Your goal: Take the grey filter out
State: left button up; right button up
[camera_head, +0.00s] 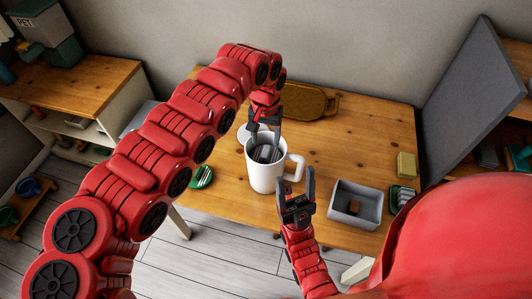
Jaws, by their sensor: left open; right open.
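A white jug (264,180) with a handle on its right stands on the wooden island. A grey ribbed piece (266,153), which looks like the grey filter, sits inside the jug's mouth; its lower part is hidden by the wall. My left gripper (265,142) points down from above at the jug's mouth, open, its fingers over the grey piece. Whether they touch it I cannot tell. My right gripper (296,182) is open and empty, pointing up in front of the jug's lower right, near the handle.
A grey bin (356,206) stands right of my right gripper, with a yellow sponge (406,165) and a green brush (401,196) beyond. A brown tray (303,103) lies at the back. Another green striped item (201,177) lies left. The wood between jug and sponge is clear.

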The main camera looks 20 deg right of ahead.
aim_at(265, 152)
pick_arm(q)
jog(key=shift+f, duration=0.9)
notch_tip(265, 152, down, 5)
jog(key=p, duration=0.3)
jog(key=shift+w+f, duration=0.1)
jog(key=shift+f, duration=0.15)
grip_shut()
dwell(0.4)
